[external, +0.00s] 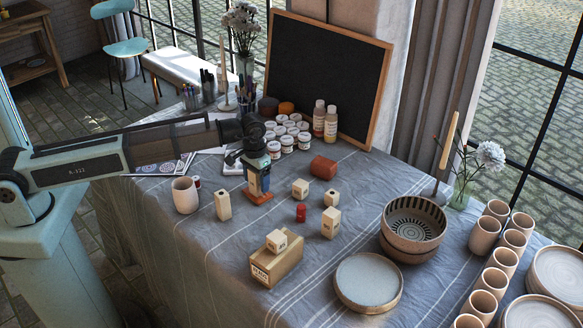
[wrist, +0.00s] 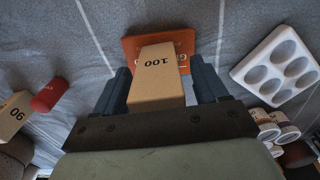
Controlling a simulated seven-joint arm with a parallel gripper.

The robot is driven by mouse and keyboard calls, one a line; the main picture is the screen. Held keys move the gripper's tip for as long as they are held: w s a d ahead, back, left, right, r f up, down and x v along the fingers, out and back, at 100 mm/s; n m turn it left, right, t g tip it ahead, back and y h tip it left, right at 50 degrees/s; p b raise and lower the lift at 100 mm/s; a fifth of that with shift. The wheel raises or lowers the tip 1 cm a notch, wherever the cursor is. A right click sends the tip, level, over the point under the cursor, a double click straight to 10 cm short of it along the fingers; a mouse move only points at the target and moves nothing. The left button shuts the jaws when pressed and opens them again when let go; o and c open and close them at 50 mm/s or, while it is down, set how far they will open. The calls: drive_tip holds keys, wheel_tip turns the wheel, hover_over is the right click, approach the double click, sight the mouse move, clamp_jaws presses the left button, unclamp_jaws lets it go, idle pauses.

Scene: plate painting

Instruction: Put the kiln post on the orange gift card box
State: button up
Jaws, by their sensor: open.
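The orange gift card box (external: 259,198) lies flat on the cloth below my gripper; it also shows in the wrist view (wrist: 183,45). A pale kiln post marked 100 (wrist: 156,82) is between my fingers and overlaps the box, appearing to stand on it. In the external view the post is mostly hidden by the fingers. My gripper (external: 257,182) points down and is open around the post, one finger on each side, as the wrist view (wrist: 160,88) shows. Whether the fingers touch the post is hard to tell.
Other pale posts stand nearby, including a tall one (external: 222,205) and one (external: 277,240) on a wooden box (external: 276,264). A red cylinder (external: 300,212), a beige cup (external: 185,195) and a white palette (wrist: 277,66) are close by. Bowls (external: 412,222) stand at right.

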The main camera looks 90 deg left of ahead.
drive_tip(key=shift+r, duration=0.1)
wheel_tip(320, 180, up, 12)
drive_tip(key=shift+r, duration=0.1)
idle(0.6)
